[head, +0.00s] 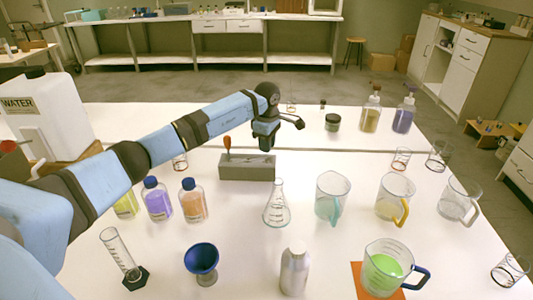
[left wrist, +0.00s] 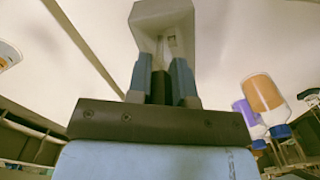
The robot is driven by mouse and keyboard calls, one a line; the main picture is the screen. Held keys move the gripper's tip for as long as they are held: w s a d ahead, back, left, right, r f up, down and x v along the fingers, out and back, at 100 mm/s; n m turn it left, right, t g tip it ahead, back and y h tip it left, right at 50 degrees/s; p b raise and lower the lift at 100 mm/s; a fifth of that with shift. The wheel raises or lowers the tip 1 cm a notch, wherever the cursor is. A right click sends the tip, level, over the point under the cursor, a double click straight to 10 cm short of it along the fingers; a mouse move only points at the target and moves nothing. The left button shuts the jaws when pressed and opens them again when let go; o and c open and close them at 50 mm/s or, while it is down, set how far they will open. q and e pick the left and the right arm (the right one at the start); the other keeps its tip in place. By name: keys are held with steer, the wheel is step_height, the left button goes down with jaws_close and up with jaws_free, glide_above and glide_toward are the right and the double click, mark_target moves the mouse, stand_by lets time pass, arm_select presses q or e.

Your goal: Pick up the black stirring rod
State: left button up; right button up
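A grey block-shaped holder (head: 247,170) stands on the white table in the head view; it also shows beyond my fingertips in the left wrist view (left wrist: 163,13). A rod with an orange handle (head: 227,143) stands upright at its left end. My left gripper (head: 265,142) points down over the holder's right part. In the left wrist view its two blue-grey fingers are close together, with a dark piece, apparently the black stirring rod's handle (left wrist: 161,88), filling the gap between them. The rod's lower part is hidden. My right gripper is not in view.
Capped bottles (head: 193,200) stand left of the holder, partly near my arm. A conical flask (head: 276,207) and several beakers stand in front and right. A dark jar (head: 332,122) stands behind.

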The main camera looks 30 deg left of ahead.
arm_select(q)
steer(key=shift+c, duration=0.4)
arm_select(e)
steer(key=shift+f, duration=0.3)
arm_select(q)
step_height(320, 180, up, 20)
steer(key=p, duration=0.2)
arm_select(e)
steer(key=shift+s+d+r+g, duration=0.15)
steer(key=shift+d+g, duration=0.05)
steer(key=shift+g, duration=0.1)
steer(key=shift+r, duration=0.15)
